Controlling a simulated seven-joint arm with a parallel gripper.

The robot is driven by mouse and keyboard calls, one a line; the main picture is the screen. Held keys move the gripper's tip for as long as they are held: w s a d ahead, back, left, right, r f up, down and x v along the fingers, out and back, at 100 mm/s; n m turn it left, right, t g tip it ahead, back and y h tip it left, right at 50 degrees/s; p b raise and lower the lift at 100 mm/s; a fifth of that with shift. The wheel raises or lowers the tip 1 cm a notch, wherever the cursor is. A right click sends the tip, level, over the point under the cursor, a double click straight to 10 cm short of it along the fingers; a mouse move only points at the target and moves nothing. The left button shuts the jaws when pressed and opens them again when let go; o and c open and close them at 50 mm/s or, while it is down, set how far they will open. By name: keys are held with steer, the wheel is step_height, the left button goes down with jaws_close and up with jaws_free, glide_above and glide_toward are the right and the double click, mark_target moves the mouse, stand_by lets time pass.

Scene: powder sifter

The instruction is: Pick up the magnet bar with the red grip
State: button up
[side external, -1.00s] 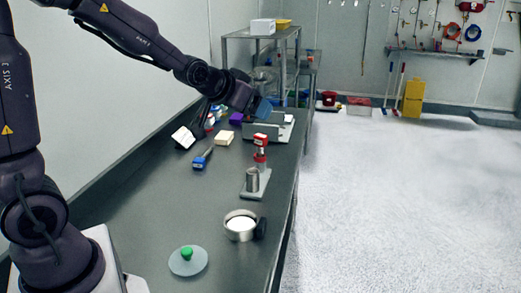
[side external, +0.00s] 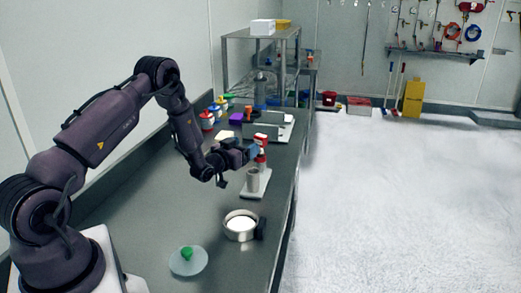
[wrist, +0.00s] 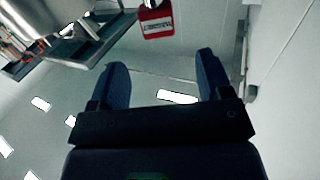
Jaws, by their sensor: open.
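The magnet bar with the red grip (side external: 261,140) stands upright in a holder (side external: 262,190) on the table, beside a grey metal cup (side external: 253,181). A white label shows on its red top. My gripper (side external: 250,152), with blue fingers, is open and empty just left of the bar, level with its upper part. In the wrist view, a red block with a white label (wrist: 156,23), which looks like the grip, lies ahead of the open fingers (wrist: 163,68), not between them. The bar's lower part is partly hidden by the cup.
A round metal sieve or pan with white contents (side external: 240,223) and a clear disc with a green knob (side external: 187,260) are nearer on the table. Behind stand a grey box-like device (side external: 262,132) and several coloured-lid containers (side external: 214,111). The table's right edge is close to the holder.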

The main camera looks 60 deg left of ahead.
mark_target(264, 136)
steer(key=x, duration=1)
steer(key=shift+w+f, duration=0.2)
steer(key=shift+w, duration=0.1)
